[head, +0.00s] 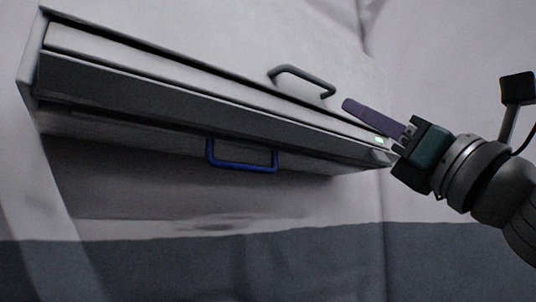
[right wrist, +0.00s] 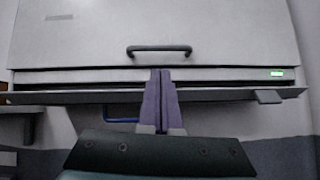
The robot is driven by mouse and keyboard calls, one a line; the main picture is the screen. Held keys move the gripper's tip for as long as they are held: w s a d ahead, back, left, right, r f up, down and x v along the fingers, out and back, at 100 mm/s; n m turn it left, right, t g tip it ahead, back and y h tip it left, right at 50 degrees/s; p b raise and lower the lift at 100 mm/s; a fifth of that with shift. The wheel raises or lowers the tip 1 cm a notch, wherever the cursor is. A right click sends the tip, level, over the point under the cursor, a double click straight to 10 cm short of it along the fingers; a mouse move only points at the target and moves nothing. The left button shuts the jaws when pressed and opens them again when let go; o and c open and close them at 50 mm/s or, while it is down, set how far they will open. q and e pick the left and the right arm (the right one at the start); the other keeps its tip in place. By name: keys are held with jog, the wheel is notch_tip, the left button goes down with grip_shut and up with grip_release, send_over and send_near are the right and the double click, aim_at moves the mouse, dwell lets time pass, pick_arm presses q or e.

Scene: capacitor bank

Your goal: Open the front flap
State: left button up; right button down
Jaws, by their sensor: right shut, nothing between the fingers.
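A white cabinet (head: 330,45) is on the wall, its long edge slanting across the head view. A dark grey bar handle (head: 302,78) is on its white panel; this handle also shows in the right wrist view (right wrist: 160,50). A long grey strip (head: 190,105) runs along the lower edge below a narrow gap. A blue handle (head: 243,167) sits under the strip. I cannot tell which part is the front flap. My right gripper (head: 349,104), with purple fingers, is shut and empty, near the dark handle's right end. In the right wrist view its tips (right wrist: 160,72) appear just below that handle. My left gripper is not in view.
A small green light (head: 379,140) shows near the cabinet's right end, beside a small grey tab (head: 380,157). The wall below the cabinet is pale, with a dark grey band (head: 200,270) lower down. Space to the right of the cabinet looks clear apart from my arm.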

jog(key=n+g+y+p, duration=0.1)
jog(key=n+y+p, duration=0.1)
jog(key=p, duration=0.3)
send_near(293, 81)
jog(key=x, duration=0.5)
jog(key=shift+d+r, duration=0.1)
jog(key=shift+d, duration=0.05)
jog(key=shift+w+a+r+h, duration=0.2)
jog(key=shift+w+a+h, duration=0.05)
jog(key=shift+w+h, duration=0.05)
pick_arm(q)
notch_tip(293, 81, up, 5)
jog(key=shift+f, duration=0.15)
pick_arm(e)
jog(key=shift+s, duration=0.1)
